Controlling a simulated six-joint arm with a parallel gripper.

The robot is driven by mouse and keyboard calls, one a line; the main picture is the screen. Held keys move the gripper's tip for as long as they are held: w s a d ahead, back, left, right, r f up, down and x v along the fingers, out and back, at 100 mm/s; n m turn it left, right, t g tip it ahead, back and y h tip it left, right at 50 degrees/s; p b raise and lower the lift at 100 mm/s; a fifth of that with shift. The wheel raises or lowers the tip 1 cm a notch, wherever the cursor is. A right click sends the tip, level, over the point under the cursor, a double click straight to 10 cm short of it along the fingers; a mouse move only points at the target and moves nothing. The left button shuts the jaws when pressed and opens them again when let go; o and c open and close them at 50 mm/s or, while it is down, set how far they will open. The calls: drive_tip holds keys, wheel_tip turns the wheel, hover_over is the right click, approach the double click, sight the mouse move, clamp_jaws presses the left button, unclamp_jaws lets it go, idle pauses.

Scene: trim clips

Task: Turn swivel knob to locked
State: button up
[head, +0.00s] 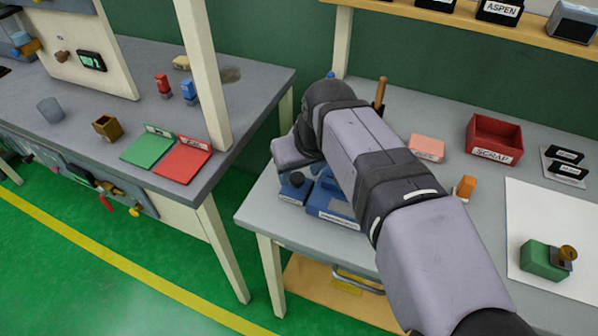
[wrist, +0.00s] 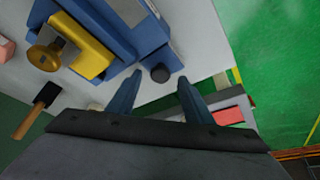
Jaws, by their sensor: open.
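A small dark round knob (wrist: 160,73) sits on a blue fixture (wrist: 105,22) in the wrist view; I take it for the swivel knob. In the head view the dark knob (head: 297,179) is on a low blue part at the left of the blue fixture (head: 333,207). I cannot read the labels or tell whether the knob is locked. My gripper (wrist: 158,80) is open, with one blue-grey fingertip on each side of the knob in the picture. Contact is not clear. In the head view the fingers are hidden behind my arm.
A yellow block (wrist: 92,55) with a brass knob (wrist: 45,58) adjoins the blue fixture. A dark-headed tool (wrist: 35,110) lies nearby. The bench also holds a red SCRAP bin (head: 494,139), an orange piece (head: 466,187) and a green block (head: 542,260). The bench's left edge is close.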

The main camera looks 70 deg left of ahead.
drive_tip(key=shift+x, duration=0.9)
drive_tip(key=c, duration=1.1)
drive_tip(key=shift+o, duration=0.2)
